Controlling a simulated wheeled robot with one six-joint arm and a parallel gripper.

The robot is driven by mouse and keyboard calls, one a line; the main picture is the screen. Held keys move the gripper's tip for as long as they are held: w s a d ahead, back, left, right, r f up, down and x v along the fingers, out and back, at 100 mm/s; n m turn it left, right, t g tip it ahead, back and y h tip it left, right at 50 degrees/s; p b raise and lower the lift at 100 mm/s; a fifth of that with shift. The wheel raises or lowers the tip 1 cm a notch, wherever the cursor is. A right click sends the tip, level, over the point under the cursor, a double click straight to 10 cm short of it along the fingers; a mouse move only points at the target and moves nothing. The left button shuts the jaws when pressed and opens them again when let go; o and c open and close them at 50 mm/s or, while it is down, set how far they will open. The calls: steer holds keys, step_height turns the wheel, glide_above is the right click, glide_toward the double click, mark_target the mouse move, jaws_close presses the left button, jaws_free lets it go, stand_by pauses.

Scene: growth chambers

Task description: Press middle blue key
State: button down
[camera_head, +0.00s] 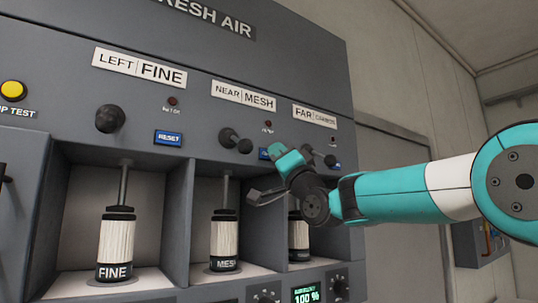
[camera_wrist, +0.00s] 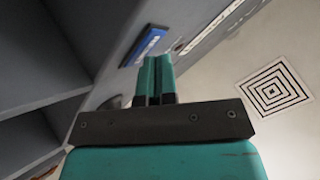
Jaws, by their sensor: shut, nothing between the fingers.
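The middle blue key (camera_head: 264,153) is on the grey panel below the NEAR MESH label (camera_head: 243,95). In the head view my gripper's teal end (camera_head: 281,151) covers its right part. The left blue RESET key (camera_head: 168,138) is in full view.
Dark knobs (camera_head: 110,118) and (camera_head: 230,138) stick out of the panel close to the keys. Below are open bays with the FINE canister (camera_head: 116,240) and the MESH canister (camera_head: 225,238). A square-ringed marker (camera_wrist: 275,90) is on the pale wall at right.

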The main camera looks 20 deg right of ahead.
steer(key=shift+s+f, duration=0.1)
steer(key=shift+s, duration=0.05)
steer(key=shift+s+d+b, duration=0.25)
steer(key=shift+s+b, duration=0.35)
steer(key=shift+b, duration=0.15)
steer(key=shift+s+d+b, duration=0.25)
steer(key=shift+s+b, duration=0.4)
steer(key=shift+s, duration=0.15)
steer(key=shift+s+d+b, duration=0.3)
steer(key=shift+s+b, duration=0.3)
steer(key=shift+s, duration=0.2)
steer(key=shift+s+d+b, duration=0.25)
steer(key=shift+s+b, duration=0.4)
steer(key=shift+s, duration=0.15)
